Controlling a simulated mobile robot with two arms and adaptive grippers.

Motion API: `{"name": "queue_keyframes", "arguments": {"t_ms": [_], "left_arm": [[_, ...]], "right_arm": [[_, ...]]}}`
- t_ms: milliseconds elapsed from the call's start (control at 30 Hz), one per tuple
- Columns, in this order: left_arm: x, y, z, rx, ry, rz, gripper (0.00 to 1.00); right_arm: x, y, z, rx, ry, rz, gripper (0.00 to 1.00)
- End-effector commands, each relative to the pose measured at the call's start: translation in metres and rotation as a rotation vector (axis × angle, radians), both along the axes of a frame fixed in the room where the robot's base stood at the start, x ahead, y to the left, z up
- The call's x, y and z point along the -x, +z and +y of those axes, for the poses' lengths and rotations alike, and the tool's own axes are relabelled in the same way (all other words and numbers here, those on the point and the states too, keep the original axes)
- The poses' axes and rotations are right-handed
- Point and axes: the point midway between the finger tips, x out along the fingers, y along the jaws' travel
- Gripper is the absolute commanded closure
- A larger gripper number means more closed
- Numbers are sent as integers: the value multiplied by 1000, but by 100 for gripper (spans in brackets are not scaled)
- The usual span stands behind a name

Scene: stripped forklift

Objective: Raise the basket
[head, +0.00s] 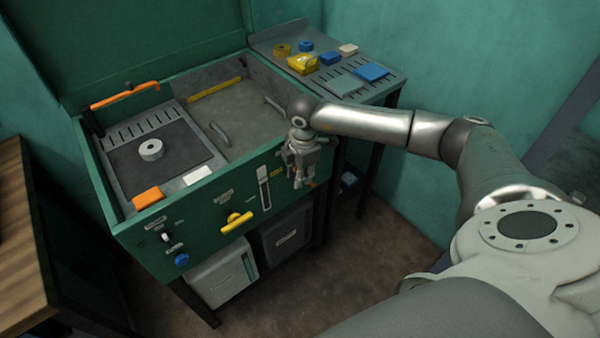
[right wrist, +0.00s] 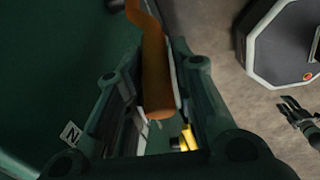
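The green washer cabinet (head: 215,200) stands at left centre in the head view, with an open grey basin (head: 245,120). A dark flat tray (head: 185,150), perhaps the basket, lies in its left half with a grey ring (head: 151,149) on it. My right gripper (head: 303,180) is low at the front right corner of the cabinet. In the right wrist view an orange handle (right wrist: 156,70) lies between my right gripper's fingers (right wrist: 155,85), which look closed on it. My left gripper (right wrist: 288,104) seems to show at the right edge there, with fingers apart.
A side shelf (head: 345,85) holds several blue and yellow items. A yellow knob (head: 237,219) and a blue knob (head: 181,260) stick out of the front panel. Grey bins (head: 222,275) stand beneath. A wooden table (head: 20,235) is at left. Floor is clear at right.

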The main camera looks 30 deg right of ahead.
Motion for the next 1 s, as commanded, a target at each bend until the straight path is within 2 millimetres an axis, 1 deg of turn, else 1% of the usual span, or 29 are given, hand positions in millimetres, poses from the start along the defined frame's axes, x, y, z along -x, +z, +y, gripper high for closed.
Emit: {"name": "queue_keyframes", "arguments": {"t_ms": [33, 133, 167, 467, 633, 767, 1000], "left_arm": [[0, 0, 0, 0, 0, 0, 60], [0, 0, 0, 0, 0, 0, 60], [0, 0, 0, 0, 0, 0, 60], [0, 0, 1, -1, -1, 1, 60], [1, -2, 2, -2, -1, 2, 60], [1, -4, 3, -4, -2, 2, 60], [2, -12, 3, -4, -2, 3, 60]], "right_arm": [[0, 0, 0, 0, 0, 0, 87], [0, 0, 0, 0, 0, 0, 100], [0, 0, 0, 0, 0, 1, 100], [0, 0, -1, -5, -1, 3, 100], [0, 3, -6, -44, -4, 5, 100], [0, 6, -15, -108, -7, 11, 100], [-3, 13, -42, -298, -10, 25, 100]]}}
